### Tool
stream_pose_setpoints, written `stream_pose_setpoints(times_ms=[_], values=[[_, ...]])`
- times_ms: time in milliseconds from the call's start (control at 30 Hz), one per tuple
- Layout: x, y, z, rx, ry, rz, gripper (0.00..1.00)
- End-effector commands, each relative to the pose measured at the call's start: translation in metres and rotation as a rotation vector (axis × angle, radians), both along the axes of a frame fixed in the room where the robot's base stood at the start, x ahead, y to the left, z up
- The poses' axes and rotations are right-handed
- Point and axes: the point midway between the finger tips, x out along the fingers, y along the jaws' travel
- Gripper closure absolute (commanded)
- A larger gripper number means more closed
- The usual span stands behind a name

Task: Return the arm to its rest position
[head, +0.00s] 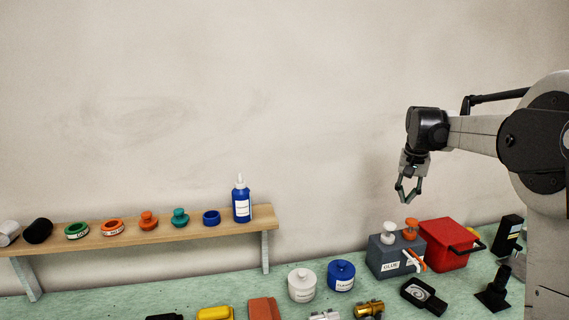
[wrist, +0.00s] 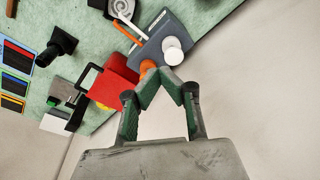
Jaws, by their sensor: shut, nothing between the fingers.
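My gripper (head: 408,197) hangs at the end of my arm at the right of the head view. It points down and is in the air, above the grey box and the red box on the bench. In the wrist view its two green-padded fingers (wrist: 163,83) come together at the tips, with nothing between them. My arm reaches in from the right, with its forearm roughly level.
Below my gripper stand a grey box (head: 385,268) with white and orange knobs and a red box (head: 445,259) with a black handle. A wooden shelf (head: 190,229) at left carries a blue bottle (head: 242,203) and several lids. The air left of my gripper is clear.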

Motion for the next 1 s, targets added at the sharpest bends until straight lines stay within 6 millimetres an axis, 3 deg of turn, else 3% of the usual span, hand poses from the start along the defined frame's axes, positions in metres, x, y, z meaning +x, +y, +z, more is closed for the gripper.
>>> stream_pose_setpoints(times_ms=[200,500,767,1000], values=[[-0.052,0.034,0.025,-0.017,-0.061,0.058,1.0],[-0.128,0.074,0.04,-0.041,-0.145,0.135,1.0],[-0.198,0.104,0.036,-0.062,-0.219,0.201,1.0],[-0.263,0.126,0.018,-0.082,-0.287,0.261,1.0]])
